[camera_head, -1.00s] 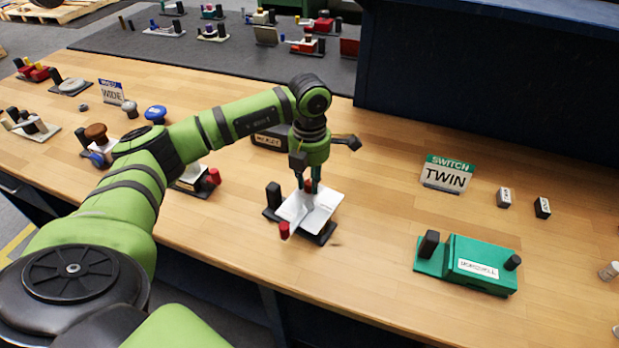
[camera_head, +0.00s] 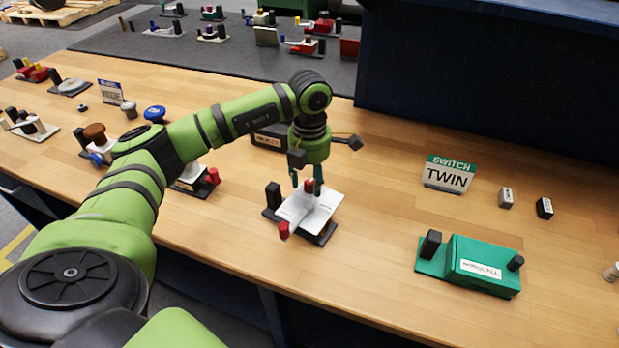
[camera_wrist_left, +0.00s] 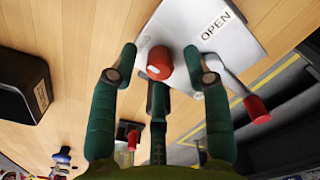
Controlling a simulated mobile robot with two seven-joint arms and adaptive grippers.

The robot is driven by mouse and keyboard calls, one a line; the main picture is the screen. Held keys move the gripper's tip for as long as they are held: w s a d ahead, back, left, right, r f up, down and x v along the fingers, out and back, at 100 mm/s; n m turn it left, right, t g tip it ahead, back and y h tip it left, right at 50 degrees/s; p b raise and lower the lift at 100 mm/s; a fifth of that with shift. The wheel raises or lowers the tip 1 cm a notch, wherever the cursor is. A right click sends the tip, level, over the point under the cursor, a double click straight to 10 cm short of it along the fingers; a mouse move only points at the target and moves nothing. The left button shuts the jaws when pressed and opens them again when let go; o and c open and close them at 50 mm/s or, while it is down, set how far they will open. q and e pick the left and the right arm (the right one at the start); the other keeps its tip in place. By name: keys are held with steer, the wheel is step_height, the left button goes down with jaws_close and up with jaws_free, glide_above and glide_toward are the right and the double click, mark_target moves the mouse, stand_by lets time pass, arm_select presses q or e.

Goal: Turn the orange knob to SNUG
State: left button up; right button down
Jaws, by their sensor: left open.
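A red or orange-red knob (camera_head: 309,185) stands on a white plate (camera_head: 320,212) over a dark base. It also shows in the left wrist view (camera_wrist_left: 159,63). A pale lever with a red end (camera_head: 284,229) reaches toward the front of the same fixture. My left gripper (camera_head: 306,181) is pointing down at the knob. In the left wrist view its open fingers (camera_wrist_left: 161,72) are on either side of the knob, with visible gaps. My right gripper is not in view.
A black post (camera_head: 273,195) rises close by on the fixture's left. A black box (camera_head: 268,137) stands behind it. A green unit (camera_head: 482,266) and a TWIN sign (camera_head: 447,175) are to the right. Bare wood lies between them and the fixture.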

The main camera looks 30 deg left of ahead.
mark_target(309, 182)
arm_select(q)
step_height(309, 182, up, 12)
stand_by(0.4)
steer(key=shift+f, duration=0.15)
